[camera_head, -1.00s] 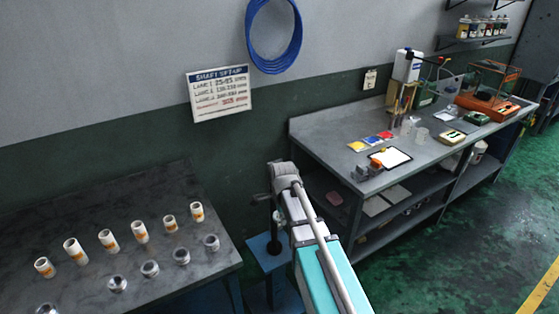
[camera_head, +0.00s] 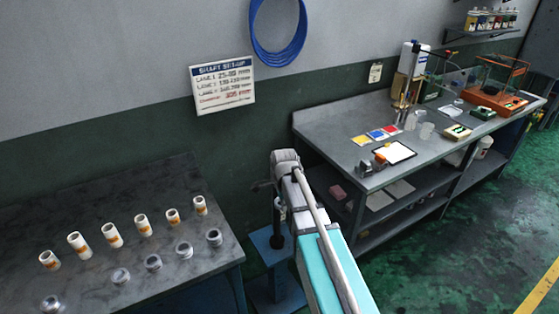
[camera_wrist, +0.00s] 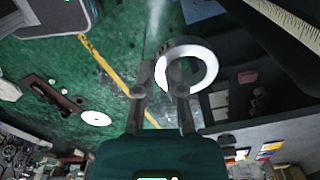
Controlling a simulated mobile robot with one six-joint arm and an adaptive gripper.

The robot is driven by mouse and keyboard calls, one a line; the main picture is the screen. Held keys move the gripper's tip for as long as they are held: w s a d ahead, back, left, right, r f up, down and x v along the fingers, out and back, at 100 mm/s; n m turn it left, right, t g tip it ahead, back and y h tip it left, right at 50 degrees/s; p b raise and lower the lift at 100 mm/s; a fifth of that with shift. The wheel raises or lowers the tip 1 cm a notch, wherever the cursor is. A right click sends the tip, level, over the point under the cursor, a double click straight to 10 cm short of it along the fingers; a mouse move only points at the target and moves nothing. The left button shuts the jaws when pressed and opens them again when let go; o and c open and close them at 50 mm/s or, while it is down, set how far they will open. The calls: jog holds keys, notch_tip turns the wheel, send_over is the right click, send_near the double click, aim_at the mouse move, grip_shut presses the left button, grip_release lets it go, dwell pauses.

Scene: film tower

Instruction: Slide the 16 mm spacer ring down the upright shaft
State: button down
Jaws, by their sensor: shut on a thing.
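My gripper (camera_wrist: 160,78) is shut on a pale metallic spacer ring (camera_wrist: 205,82). The ring sits at the fingertips and sticks out to the right in the wrist view, with its open bore showing. No shaft shows through the bore. In the head view, my arm reaches out to the blue stand (camera_head: 261,240). The upright shaft (camera_head: 277,218) stands on it, with a dark lower part, just beneath my wrist. My wrist hides part of this area. The head view does not show clearly whether the ring is over the shaft or beside it.
The dark table (camera_head: 110,210) at left holds several white tubes (camera_head: 112,236) and several short metal rings (camera_head: 153,262). The grey workbench (camera_head: 340,148) at right carries cards, a clipboard and instruments. A setup sign (camera_head: 222,85) hangs on the wall. Green floor (camera_head: 440,260) is open at right.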

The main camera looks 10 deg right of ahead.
jog(key=w+r+p, duration=0.8)
jog(key=w+r, duration=0.1)
jog(key=w, duration=0.3)
jog(key=shift+w+d+n, duration=0.15)
jog(key=shift+d+n, duration=0.15)
jog(key=shift+f, duration=0.15)
